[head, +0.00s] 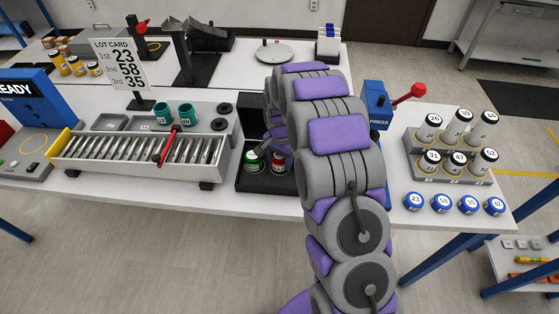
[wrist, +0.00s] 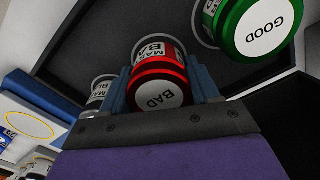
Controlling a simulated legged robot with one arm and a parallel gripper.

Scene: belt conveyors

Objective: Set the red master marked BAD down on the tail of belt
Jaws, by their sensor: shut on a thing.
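The red master marked BAD (wrist: 158,90) is between the blue fingers of my gripper (wrist: 163,84) in the wrist view, and the gripper is shut on it. In the head view the red master (head: 283,164) shows at the dark tray (head: 250,182), partly behind my arm; my gripper is hidden there. The green master marked GOOD (wrist: 262,28) stands beside it in the tray, also seen in the head view (head: 252,162). The roller belt (head: 140,151) lies to the left of the tray, with a red lever (head: 166,146) across it.
Two teal cups (head: 171,115) stand behind the belt. A blue press (head: 377,105) with a red handle is right of my arm. Several labelled jars sit on a grey rack (head: 447,174) at right, with blue discs (head: 440,203) in front.

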